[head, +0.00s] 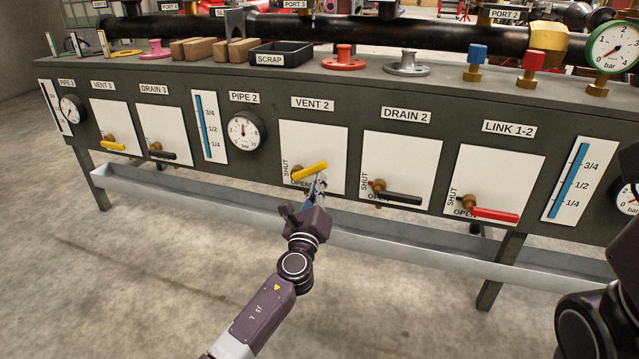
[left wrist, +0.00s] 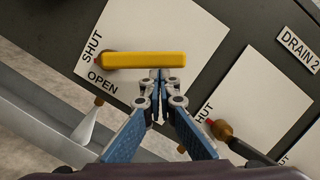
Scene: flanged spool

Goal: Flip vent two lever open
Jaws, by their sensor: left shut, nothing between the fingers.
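The vent two lever (head: 310,172) is a yellow bar on a brass stem, on the white plate under the VENT 2 label (head: 313,104). In the head view its right end is tilted upward, above the OPEN mark. In the left wrist view the yellow lever (left wrist: 143,60) crosses the plate beside the SHUT and OPEN words. My left gripper (head: 320,184) is shut and empty. Its fingertips (left wrist: 160,76) are just below the lever's right part; I cannot tell whether they touch it. My right gripper is not in view.
To the right are a black drain two lever (head: 397,196) and a red link lever (head: 488,214). Gauges flank the plates. A grey trough (head: 400,245) runs below the panel. A scrap tray (head: 282,53), wood blocks and spools stand on top. The floor in front is clear.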

